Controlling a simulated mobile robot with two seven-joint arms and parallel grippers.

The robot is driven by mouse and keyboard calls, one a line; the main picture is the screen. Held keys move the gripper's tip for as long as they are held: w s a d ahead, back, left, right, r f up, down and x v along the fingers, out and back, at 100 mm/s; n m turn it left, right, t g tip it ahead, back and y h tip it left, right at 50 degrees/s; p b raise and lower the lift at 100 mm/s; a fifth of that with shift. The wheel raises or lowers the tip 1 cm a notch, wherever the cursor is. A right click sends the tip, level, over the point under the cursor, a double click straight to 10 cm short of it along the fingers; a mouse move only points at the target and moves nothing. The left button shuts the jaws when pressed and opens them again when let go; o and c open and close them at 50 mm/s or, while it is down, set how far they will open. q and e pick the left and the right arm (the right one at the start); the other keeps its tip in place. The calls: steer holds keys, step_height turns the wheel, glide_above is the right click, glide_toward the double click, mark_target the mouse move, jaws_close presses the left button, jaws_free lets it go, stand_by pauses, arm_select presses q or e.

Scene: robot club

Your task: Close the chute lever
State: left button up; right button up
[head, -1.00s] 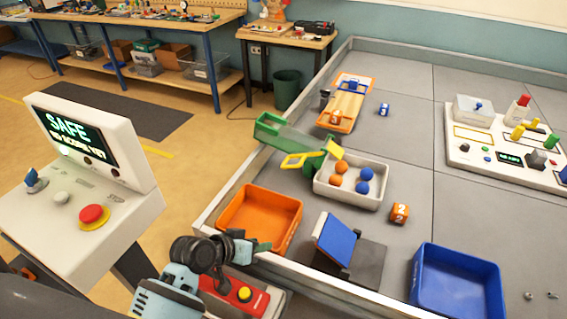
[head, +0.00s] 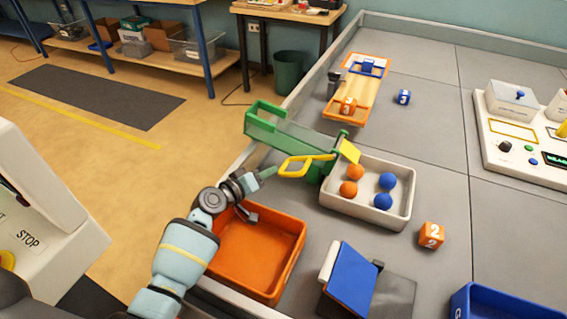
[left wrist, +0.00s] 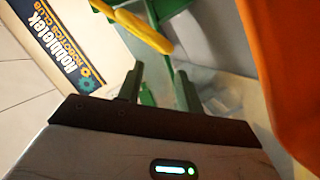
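The green chute (head: 290,135) stands at the left edge of the grey table. Its yellow looped lever (head: 303,165) sticks out sideways toward my left arm, and a yellow flap (head: 350,150) is at its lower end. My left gripper (head: 268,172) is just left of the lever's loop, above the orange tray. In the left wrist view its two fingers (left wrist: 157,85) are apart with nothing seen between them. The yellow lever (left wrist: 145,31) lies beyond the fingertips there; I see no clear contact. My right gripper is not in view.
A white tray (head: 341,207) with orange and blue balls sits below the flap. The orange tray (head: 262,285) is under my left forearm. A blue tilted plate (head: 349,280) and a numbered orange cube (head: 431,235) are nearby. A white console (head: 30,215) stands left.

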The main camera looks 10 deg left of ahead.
mark_target(282, 167)
arm_select(q)
steer(key=b+x, duration=0.1)
steer(key=x, duration=0.2)
steer(key=f+b+x, duration=0.1)
steer(key=x, duration=0.3)
steer(key=shift+a+f, duration=0.1)
steer(key=shift+w, duration=0.2)
steer(key=shift+w+d+b, duration=0.25)
steer(key=shift+b, duration=0.05)
steer(key=c, duration=0.7)
jaws_close()
